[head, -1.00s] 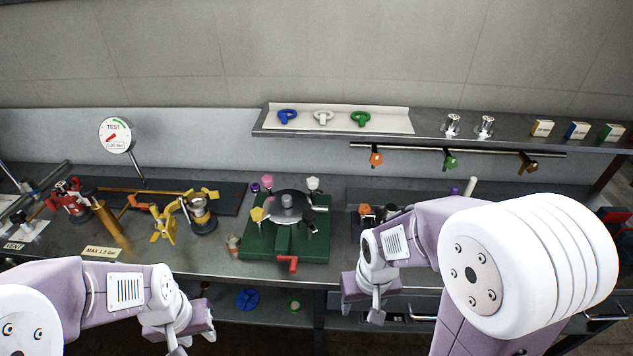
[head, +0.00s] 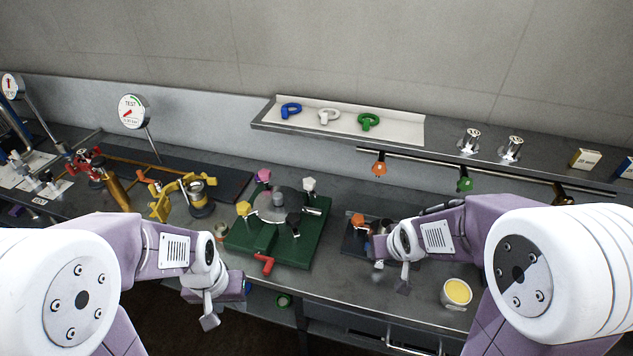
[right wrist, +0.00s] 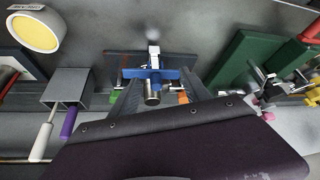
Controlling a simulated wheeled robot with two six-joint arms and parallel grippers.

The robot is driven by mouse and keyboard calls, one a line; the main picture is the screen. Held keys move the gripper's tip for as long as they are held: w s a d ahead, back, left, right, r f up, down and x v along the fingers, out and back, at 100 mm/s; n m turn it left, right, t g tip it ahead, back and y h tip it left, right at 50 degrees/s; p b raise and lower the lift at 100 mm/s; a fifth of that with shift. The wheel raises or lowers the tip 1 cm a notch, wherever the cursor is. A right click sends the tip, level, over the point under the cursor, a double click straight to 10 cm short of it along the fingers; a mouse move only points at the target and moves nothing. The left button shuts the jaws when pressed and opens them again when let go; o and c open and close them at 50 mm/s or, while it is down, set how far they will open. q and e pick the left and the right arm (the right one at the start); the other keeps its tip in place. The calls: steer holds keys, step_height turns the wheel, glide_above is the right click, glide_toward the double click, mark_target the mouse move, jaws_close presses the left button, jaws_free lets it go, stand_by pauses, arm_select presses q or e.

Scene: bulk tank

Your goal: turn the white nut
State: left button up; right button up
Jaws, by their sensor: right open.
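A white knob-like nut (head: 309,184) stands at the back right of the round metal lid on the green base (head: 312,240); pink, yellow and dark knobs stand around the same lid. A white ring-shaped piece (head: 328,115) lies on the shelf between a blue and a green one. My right gripper (head: 390,272) is over the bench, right of the green base. In the right wrist view its open fingers (right wrist: 160,84) are on either side of a small fixture with a blue crosspiece (right wrist: 152,74). My left gripper (head: 222,300) hangs before the bench edge; its jaw gap is unclear.
A tin with a yellow top (head: 457,291) stands on the bench right of my right gripper. An orange knob (head: 358,220) is close to that gripper. Yellow and red fittings (head: 180,196) fill the left bench. A rail with hanging coloured pieces (head: 464,180) runs below the shelf.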

mark_target(311, 182)
steer(key=w+a+r+n+t+y, duration=0.2)
steer(key=w+a+r+t, duration=0.15)
steer(key=w, duration=0.35)
steer(key=w+a+r+n+t+y, duration=0.1)
steer(key=w+a+r+n+t, duration=0.1)
steer(key=w+r, duration=0.4)
steer(key=w+a+f+n+y+p, duration=0.1)
steer(key=w+a+f+y, duration=0.1)
steer(key=w+a+f, duration=0.1)
steer(key=w+a+f+n+y, duration=0.1)
steer(key=w+a+f, duration=0.2)
steer(key=w+a, duration=0.1)
steer(key=w+a+f+n+g+y+p, duration=0.1)
steer(key=w+a+f+y, duration=0.1)
steer(key=w+a, duration=0.1)
steer(key=shift+w+a+f+n+y+p, duration=0.3)
steer(key=shift+w+a+f, duration=0.1)
steer(key=shift+a, duration=0.25)
steer(key=shift+w+a+f, duration=0.1)
steer(key=shift+w+a, duration=0.05)
